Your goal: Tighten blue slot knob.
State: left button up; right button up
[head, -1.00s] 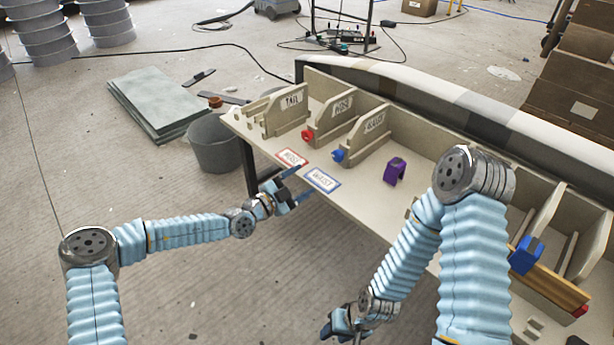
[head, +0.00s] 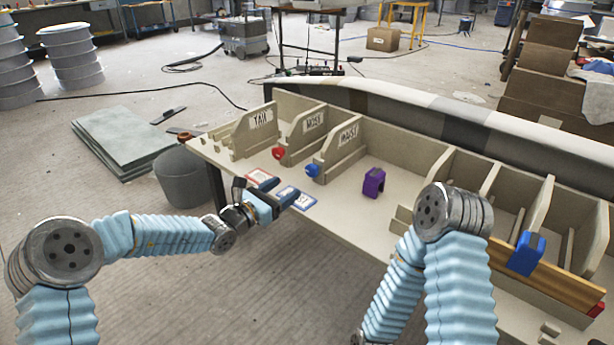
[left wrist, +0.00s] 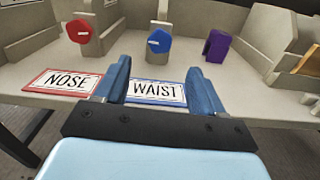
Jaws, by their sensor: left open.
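The blue slot knob (head: 312,171) sits at the front end of the slot labelled WAIST on the bench. In the left wrist view the blue knob (left wrist: 158,45) faces me with a short white mark across it, slightly tilted from level. My left gripper (head: 289,197) is open and empty over the blue-edged WAIST card (head: 304,203). In the left wrist view its two fingers (left wrist: 160,82) stand either side of the knob's line, short of it and not touching it.
A red knob (head: 278,153) is left of the blue one, behind the red-edged NOSE card (head: 262,180). A purple clamp-like block (head: 374,182) stands to the right on the bench. A blue block (head: 526,254) sits farther right. A grey bin (head: 184,177) stands beside the bench's left end.

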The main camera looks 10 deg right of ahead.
aim_at(309, 173)
pick_arm(q)
jog(key=x, duration=1)
jog(key=shift+w+d, duration=0.1)
jog(key=c, duration=1.1)
jog(key=shift+o, duration=0.2)
jog(key=shift+f+b, duration=0.2)
jog(key=shift+b, duration=0.1)
jog(key=m+b, duration=0.5)
jog(key=b, duration=0.4)
jog(key=shift+f+b, duration=0.2)
jog(key=shift+b, duration=0.15)
jog(key=shift+r+m+b, duration=0.25)
jog(key=shift+m+b, duration=0.75)
jog(key=o, duration=1.1)
jog(key=shift+r, duration=0.1)
jog(key=shift+c, duration=0.2)
